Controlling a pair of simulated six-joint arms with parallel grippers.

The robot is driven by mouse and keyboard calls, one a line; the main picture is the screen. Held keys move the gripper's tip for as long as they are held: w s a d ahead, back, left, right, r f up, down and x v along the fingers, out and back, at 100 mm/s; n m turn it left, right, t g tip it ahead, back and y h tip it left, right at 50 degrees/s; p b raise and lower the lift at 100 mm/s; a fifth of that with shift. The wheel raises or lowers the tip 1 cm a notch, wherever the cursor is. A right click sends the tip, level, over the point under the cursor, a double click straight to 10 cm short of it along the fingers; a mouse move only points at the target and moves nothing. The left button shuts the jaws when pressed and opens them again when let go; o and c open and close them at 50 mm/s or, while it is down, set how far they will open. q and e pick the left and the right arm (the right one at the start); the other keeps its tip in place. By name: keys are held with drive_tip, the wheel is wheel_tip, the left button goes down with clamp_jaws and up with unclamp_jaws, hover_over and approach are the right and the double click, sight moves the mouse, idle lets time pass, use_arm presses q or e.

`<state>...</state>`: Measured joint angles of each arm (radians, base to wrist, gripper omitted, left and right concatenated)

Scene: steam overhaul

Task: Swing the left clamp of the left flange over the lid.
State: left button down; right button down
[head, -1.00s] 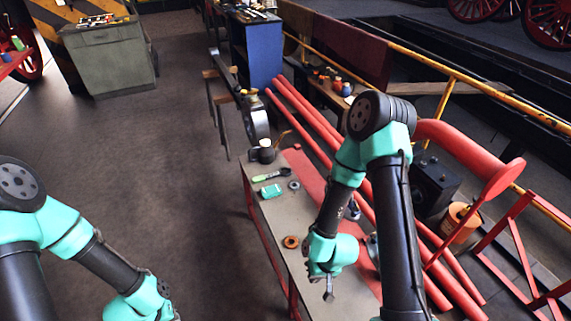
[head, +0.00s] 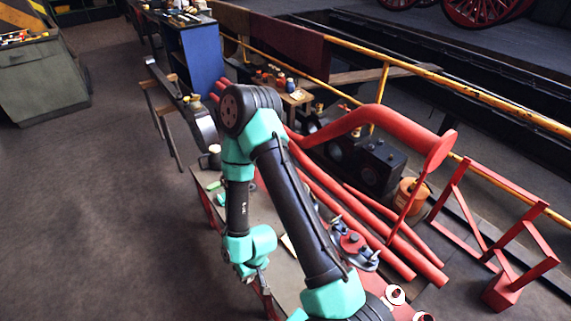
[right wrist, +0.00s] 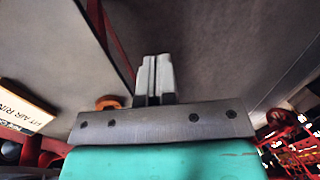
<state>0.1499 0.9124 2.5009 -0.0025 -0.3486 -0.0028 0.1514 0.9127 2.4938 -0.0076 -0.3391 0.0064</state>
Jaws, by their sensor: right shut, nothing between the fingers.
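A red round fitting (head: 352,243) with grey metal pieces around it shows in the head view on the red strip, right of my right forearm. It looks like a flange with its clamps. Which piece is the left clamp, and how it sits to the lid, I cannot tell. My right gripper (head: 265,286) is well to the left of it, over the bench's left edge. In the right wrist view its fingers (right wrist: 155,78) are together and empty. My right arm hides part of the bench. My left gripper is out of view.
Below right of the fitting are white round faces (head: 395,295). Red pipes (head: 375,215) run behind the bench. The right wrist view shows an orange ring (right wrist: 108,103) and a lettered sign (right wrist: 25,108). Open floor (head: 110,220) lies to the left.

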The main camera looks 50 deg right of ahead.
drive_tip(key=w+d+m, duration=0.1)
drive_tip(key=w+d, duration=0.3)
drive_tip(key=w, duration=0.3)
drive_tip(key=w+d+f+m+g+h, duration=0.1)
drive_tip(key=w+d+m, duration=0.1)
drive_tip(key=w+d, duration=0.3)
drive_tip(key=w+d+f+m+g+h, duration=0.1)
drive_tip(key=w+d, duration=0.3)
drive_tip(key=w, duration=0.6)
drive_tip(key=shift+d+m, duration=0.35)
drive_tip(key=shift+m, duration=0.05)
drive_tip(key=w+d+r+m+g+h, duration=0.1)
drive_tip(key=w+d+r+m+h, duration=0.1)
drive_tip(key=d+r, duration=0.3)
drive_tip(key=w+d+r+m+g+h, duration=0.1)
drive_tip(key=w+d+r+m+h, duration=0.2)
drive_tip(key=d, duration=0.9)
drive_tip(key=w+d+r+m+g+h, duration=0.1)
drive_tip(key=w+d+r+m, duration=0.3)
drive_tip(key=d, duration=0.4)
wheel_tip(320, 180, up, 3)
drive_tip(key=shift+w+d+f+h, duration=0.15)
drive_tip(key=shift+w+d+h, duration=0.25)
drive_tip(key=shift+h, duration=0.5)
drive_tip(key=shift+a, duration=0.1)
drive_tip(key=s+d+f, duration=0.6)
drive_tip(key=s+f, duration=0.1)
drive_tip(key=f, duration=0.1)
